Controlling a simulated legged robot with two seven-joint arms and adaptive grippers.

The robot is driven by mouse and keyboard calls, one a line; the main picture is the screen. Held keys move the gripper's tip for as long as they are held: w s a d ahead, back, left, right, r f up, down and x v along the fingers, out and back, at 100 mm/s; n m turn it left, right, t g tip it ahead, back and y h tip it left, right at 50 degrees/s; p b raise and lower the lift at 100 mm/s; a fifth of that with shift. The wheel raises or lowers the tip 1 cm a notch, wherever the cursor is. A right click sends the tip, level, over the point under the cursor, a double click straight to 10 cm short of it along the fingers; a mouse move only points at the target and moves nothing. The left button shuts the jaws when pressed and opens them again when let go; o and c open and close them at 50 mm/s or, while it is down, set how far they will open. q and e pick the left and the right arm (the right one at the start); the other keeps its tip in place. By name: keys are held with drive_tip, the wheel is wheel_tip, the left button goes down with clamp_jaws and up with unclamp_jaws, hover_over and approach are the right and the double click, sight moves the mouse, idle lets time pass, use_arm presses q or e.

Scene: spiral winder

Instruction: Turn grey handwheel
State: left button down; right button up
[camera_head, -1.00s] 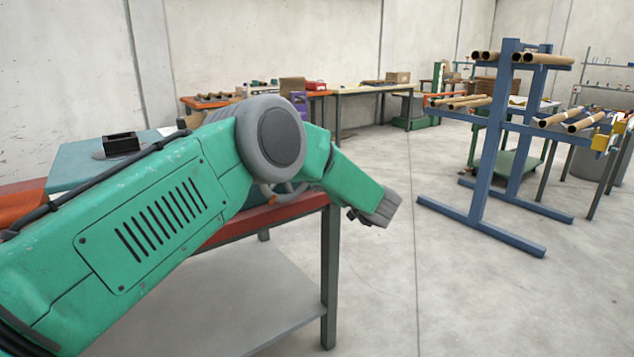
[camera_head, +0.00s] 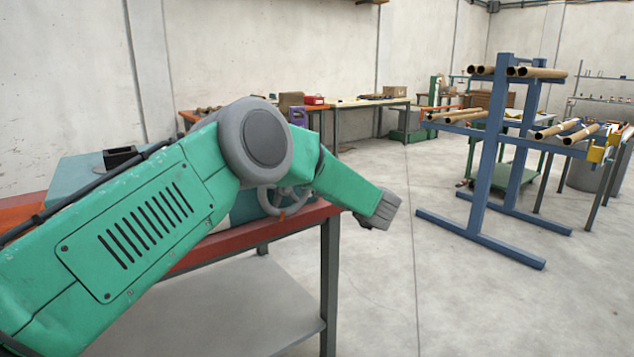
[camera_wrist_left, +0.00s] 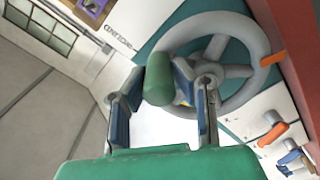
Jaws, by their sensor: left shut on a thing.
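The grey handwheel (camera_head: 285,200) is partly hidden behind my left arm in the head view. It also shows in the left wrist view (camera_wrist_left: 213,26) as a thick grey rim with spokes and a hub. My left gripper (camera_wrist_left: 160,86) is shut on a rounded green handle (camera_wrist_left: 158,74), which stands out in front of the wheel's near side. My left gripper's fingers are not clearly visible in the head view. My right gripper is not in view.
A table with a red edge (camera_head: 262,229) stands under the wheel and my arm. An orange knob (camera_wrist_left: 273,133) is close to the wheel in the wrist view. A blue rack (camera_head: 483,160) with cardboard tubes stands at right, with clear floor before it.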

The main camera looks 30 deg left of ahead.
use_arm(q)
drive_tip(key=c, duration=1.3)
unclamp_jaws()
drive_tip(key=shift+c, duration=0.2)
drive_tip(key=shift+d, duration=0.1)
drive_tip(key=v, duration=1.2)
drive_tip(key=shift+w+f, duration=0.1)
